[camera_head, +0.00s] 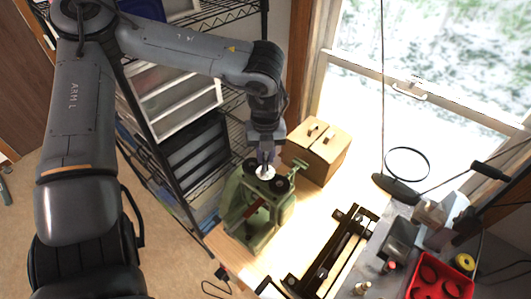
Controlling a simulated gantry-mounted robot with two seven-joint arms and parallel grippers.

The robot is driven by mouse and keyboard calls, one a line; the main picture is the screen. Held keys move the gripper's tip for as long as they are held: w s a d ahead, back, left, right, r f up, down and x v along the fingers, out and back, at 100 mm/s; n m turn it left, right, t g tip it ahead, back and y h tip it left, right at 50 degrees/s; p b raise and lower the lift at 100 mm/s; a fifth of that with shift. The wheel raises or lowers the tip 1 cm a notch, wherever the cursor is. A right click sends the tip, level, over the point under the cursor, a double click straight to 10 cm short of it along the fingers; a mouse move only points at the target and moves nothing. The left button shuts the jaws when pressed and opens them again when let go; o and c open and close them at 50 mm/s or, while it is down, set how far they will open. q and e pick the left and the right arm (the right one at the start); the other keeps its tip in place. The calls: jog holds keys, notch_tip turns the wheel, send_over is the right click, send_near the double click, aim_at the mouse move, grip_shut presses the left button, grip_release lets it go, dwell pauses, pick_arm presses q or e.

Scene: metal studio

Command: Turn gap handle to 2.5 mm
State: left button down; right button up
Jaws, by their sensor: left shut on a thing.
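A green machine, which looks like a rolling mill (259,228), stands on the light wooden bench. A white round dial (265,173) sits on its top between two dark round caps. My left gripper (266,163) points down onto this dial from above. It is shut on the gap handle at the dial's centre; the fingers hide most of the handle. The dial's markings are too small to read. My right gripper is not in view.
A wooden box (316,151) stands close behind the machine on the right. A black metal frame (330,255), a round magnifier (407,163) and a red tray (440,281) lie further right. A wire shelf with drawers (175,97) stands left of the bench.

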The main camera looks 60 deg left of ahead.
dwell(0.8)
pick_arm(q)
jog(key=c, duration=0.5)
grip_release()
jog(key=shift+c, duration=0.2)
jog(key=shift+r, duration=0.1)
jog(key=shift+r, duration=0.2)
notch_tip(320, 180, up, 10)
jog(key=b, duration=0.1)
jog(key=shift+r+b, duration=0.15)
jog(key=shift+b, duration=0.25)
